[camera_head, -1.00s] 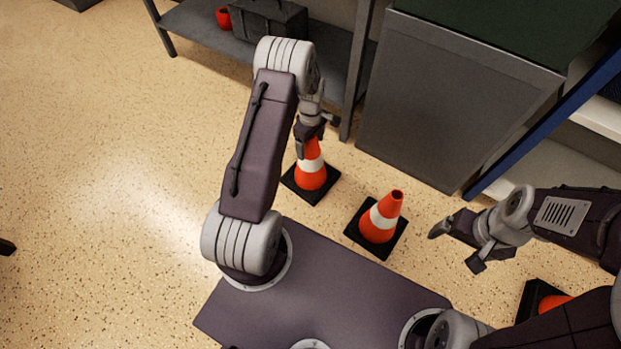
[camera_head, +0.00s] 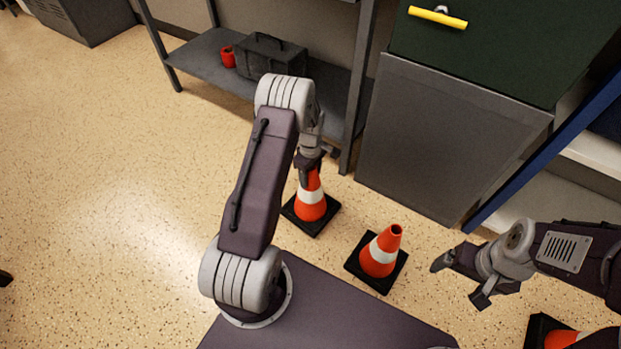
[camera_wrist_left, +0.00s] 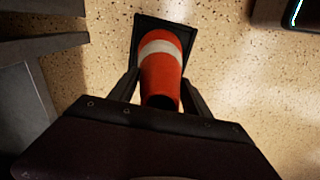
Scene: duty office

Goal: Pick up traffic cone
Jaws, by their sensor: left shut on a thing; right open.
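One orange traffic cone (camera_head: 311,206) with a white band and black square base is upright under my left gripper (camera_head: 308,168). My left gripper is shut on the upper part of this cone. In the left wrist view the cone (camera_wrist_left: 160,72) sits between the two fingers (camera_wrist_left: 160,92), its base towards the floor. I cannot tell whether the base touches the floor. A second like cone (camera_head: 380,255) stands upright on the floor to the right. My right gripper (camera_head: 458,280) is open and empty, right of the second cone.
A third cone (camera_head: 560,338) shows partly at the bottom right, beside my right arm. A grey cabinet (camera_head: 450,135) and a metal shelf (camera_head: 205,58) with a dark toolbox (camera_head: 270,60) stand behind the cones. The floor (camera_head: 100,190) at left is clear.

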